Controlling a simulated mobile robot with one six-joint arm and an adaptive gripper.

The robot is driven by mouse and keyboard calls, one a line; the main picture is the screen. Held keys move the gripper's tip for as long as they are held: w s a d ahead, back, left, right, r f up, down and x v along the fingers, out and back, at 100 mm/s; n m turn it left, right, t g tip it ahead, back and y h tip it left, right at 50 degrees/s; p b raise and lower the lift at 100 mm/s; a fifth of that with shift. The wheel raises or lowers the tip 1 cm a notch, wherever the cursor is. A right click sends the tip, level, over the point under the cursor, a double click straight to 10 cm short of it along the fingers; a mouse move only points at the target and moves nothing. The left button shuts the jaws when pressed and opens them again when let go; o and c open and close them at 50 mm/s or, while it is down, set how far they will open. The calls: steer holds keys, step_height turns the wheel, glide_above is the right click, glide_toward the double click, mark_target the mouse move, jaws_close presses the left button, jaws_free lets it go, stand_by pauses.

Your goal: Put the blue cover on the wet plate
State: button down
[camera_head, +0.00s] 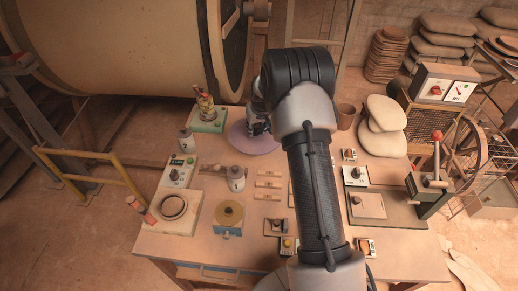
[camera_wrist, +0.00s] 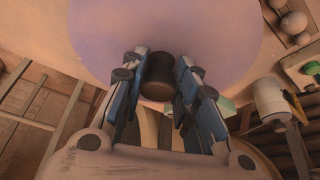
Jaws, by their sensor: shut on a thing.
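The blue cover is a wide, flat, lavender-blue disc (camera_head: 262,147) near the back of the table in the head view. It fills much of the top of the wrist view (camera_wrist: 190,30). A dark round knob (camera_wrist: 157,78) stands at its middle. My gripper (camera_head: 257,124) is above the cover. In the wrist view my gripper (camera_wrist: 158,68) has one finger on each side of the knob and is shut on it. I cannot tell whether the cover rests on something or hangs just above it. I cannot make out the wet plate; anything under the cover is hidden.
A green-based stand (camera_head: 208,122) is left of the cover. A white-capped jar (camera_head: 187,141) and a grey jar (camera_head: 236,178) are nearby. Pale stacked sacks (camera_head: 383,125) and a brown pot (camera_head: 345,117) stand right of my arm. A large tank (camera_head: 110,45) is behind the table.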

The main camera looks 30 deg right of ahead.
step_height(320, 180, down, 9)
steer(key=shift+b, duration=0.95)
steer(key=shift+f, duration=0.15)
steer(key=c, duration=1.2)
jaws_free()
steer(key=shift+c, duration=0.2)
